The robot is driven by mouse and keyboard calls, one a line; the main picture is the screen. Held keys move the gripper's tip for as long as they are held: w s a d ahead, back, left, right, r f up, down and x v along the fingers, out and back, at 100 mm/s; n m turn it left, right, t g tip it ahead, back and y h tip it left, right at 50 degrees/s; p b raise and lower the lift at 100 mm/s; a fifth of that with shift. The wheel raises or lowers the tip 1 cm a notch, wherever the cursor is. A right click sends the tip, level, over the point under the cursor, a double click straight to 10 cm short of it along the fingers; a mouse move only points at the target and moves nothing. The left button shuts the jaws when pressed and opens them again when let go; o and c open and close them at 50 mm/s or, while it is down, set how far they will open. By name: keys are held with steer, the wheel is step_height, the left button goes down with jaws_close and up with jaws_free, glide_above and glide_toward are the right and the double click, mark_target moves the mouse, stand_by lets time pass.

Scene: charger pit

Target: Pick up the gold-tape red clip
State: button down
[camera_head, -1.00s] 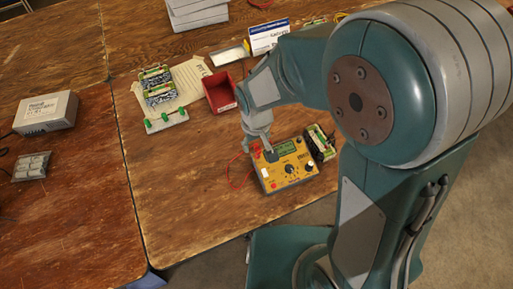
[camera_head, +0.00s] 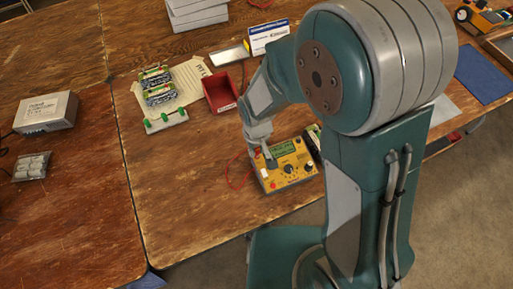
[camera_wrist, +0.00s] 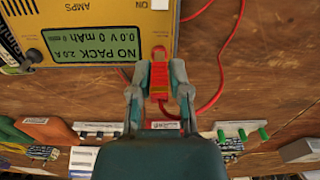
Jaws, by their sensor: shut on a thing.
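The red clip (camera_wrist: 158,78) is between the two fingers of my gripper (camera_wrist: 159,68) in the wrist view, with an orange-gold band across it. Its far end reaches the edge of the yellow charger (camera_wrist: 105,15), whose screen reads NO PACK. A red wire (camera_wrist: 222,62) curves beside it. In the head view my gripper (camera_head: 266,160) is low over the left part of the charger (camera_head: 292,168), and the clip is mostly hidden there. The red wire (camera_head: 235,174) loops on the table left of the charger.
A red bin (camera_head: 222,92) stands behind my gripper. A rack of green-topped packs (camera_head: 158,88) and a strip with green knobs (camera_head: 166,120) lie to the left. A white power box (camera_head: 46,112) is at far left.

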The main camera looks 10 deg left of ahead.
steer(key=shift+r, duration=0.3)
steer(key=r, duration=0.3)
steer(key=shift+s+d+r, duration=0.1)
steer(key=shift+s, duration=0.1)
steer(key=s+d+r, duration=0.6)
steer(key=s+r, duration=0.3)
steer(key=s, duration=0.3)
steer(key=shift+d+r, duration=0.15)
